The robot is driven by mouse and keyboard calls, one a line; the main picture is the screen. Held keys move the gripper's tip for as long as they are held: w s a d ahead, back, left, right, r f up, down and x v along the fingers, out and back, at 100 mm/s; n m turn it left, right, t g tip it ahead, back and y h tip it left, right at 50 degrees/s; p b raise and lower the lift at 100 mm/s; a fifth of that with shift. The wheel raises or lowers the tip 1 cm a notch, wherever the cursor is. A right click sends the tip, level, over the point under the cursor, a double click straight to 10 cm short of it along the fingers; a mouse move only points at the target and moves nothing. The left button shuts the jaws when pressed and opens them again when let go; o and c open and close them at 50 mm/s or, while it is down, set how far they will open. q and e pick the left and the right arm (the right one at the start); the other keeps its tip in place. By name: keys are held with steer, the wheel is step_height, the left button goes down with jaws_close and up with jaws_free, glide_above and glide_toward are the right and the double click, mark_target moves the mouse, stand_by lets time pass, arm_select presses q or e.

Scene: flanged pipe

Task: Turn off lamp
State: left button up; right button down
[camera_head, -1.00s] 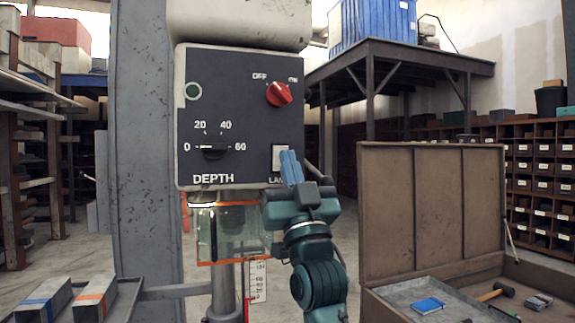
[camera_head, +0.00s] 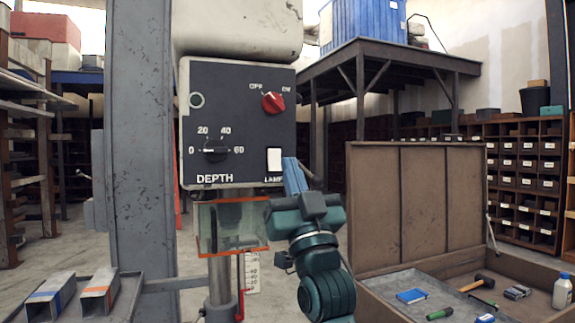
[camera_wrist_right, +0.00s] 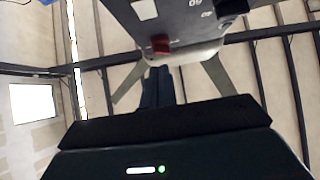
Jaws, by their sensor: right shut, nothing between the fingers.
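The dark control panel (camera_head: 225,110) carries a white rocker switch (camera_head: 274,160) labelled LAMP at its lower right. The switch also shows near the top of the wrist view (camera_wrist_right: 145,9). My right gripper (camera_head: 290,163) has its blue fingers shut and empty, just right of the switch. A small gap shows between the fingers and the switch; their depth from the panel is hard to judge. In the wrist view the fingers (camera_wrist_right: 158,72) point up toward the panel's edge. No glow shows under the panel. My left gripper is out of view.
A red OFF/ON knob (camera_head: 273,102) and a black DEPTH knob (camera_head: 215,151) sit on the panel. A clear orange-edged guard (camera_head: 230,228) hangs below. A grey column (camera_head: 143,150) stands left. An open brown case (camera_head: 415,205) with tools stands right.

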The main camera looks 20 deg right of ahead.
steer(key=b+v, duration=0.1)
steer(key=v, duration=0.5)
steer(key=shift+s, duration=0.4)
steer(key=shift+d+f, duration=0.1)
